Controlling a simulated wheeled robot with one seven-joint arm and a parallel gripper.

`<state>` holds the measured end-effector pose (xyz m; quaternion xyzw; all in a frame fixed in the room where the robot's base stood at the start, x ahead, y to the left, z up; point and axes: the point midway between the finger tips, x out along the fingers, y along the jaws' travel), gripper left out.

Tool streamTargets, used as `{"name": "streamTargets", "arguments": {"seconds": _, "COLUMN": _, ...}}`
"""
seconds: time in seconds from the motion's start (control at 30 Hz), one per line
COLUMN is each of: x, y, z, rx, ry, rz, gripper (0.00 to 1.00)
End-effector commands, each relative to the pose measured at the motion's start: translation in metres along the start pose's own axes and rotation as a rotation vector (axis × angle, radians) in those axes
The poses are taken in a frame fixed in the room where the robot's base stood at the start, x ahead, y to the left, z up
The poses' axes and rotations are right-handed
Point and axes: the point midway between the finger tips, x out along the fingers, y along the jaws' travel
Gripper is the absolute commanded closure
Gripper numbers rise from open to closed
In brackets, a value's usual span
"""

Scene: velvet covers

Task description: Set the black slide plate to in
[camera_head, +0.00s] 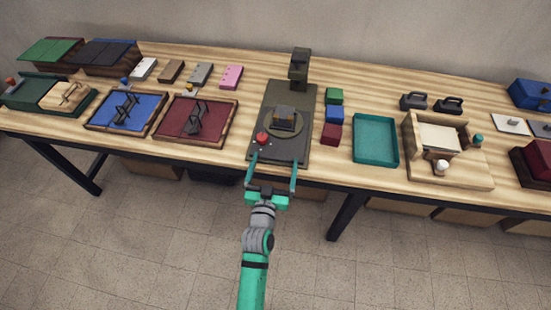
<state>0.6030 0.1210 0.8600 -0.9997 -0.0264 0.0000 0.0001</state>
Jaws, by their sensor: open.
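A dark grey-black base plate (297,152) lies at the middle of the table, with a post (299,68) at its back. A round disc (270,134) on it carries a dark block (285,115) with a yellowish face. A red knob (262,137) sits at its front left. I cannot tell for sure which dark part is the black slide plate, or its in or out position. My gripper (274,161) is open and empty, its two teal fingers spread at the front edge of the base plate. I see no contact.
Left are a red-lined tray (228,120), a blue-lined tray (155,108) and dark flat covers (108,52). Right are green (334,96), blue (334,114) and red (331,134) blocks, a teal tray (376,159) and a wooden fixture (470,176).

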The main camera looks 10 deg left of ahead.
Motion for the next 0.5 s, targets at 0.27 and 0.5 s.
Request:
{"name": "streamTargets", "arguments": {"seconds": 0.27, "x": 0.019, "y": 0.001, "z": 0.000, "rx": 0.000, "ry": 0.000, "rz": 0.001, "gripper": 0.06}}
{"name": "streamTargets", "arguments": {"seconds": 0.5, "x": 0.020, "y": 0.000, "z": 0.000, "rx": 0.000, "ry": 0.000, "rz": 0.000, "gripper": 0.06}}
